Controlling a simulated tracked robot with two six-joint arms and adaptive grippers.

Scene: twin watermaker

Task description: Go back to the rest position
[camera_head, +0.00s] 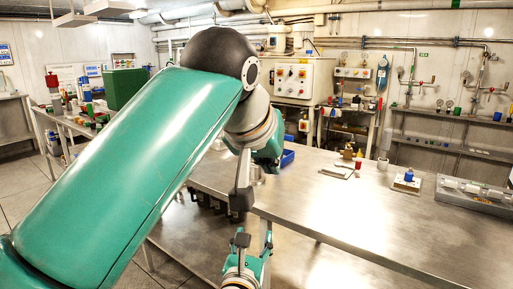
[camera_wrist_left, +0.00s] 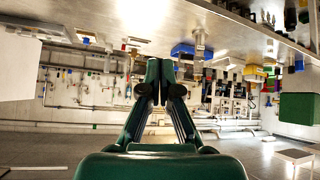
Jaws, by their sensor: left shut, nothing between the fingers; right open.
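My left arm crosses the head view from the lower left, with a black elbow joint at the top.
A blue bin (camera_head: 287,158), a flat board (camera_head: 337,171), a small blue-topped item (camera_head: 408,176) and a grey tray (camera_head: 475,195) are on the bench. A side table at left holds a green box (camera_head: 125,88). The bench's front right is clear. The left wrist view is upside down.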

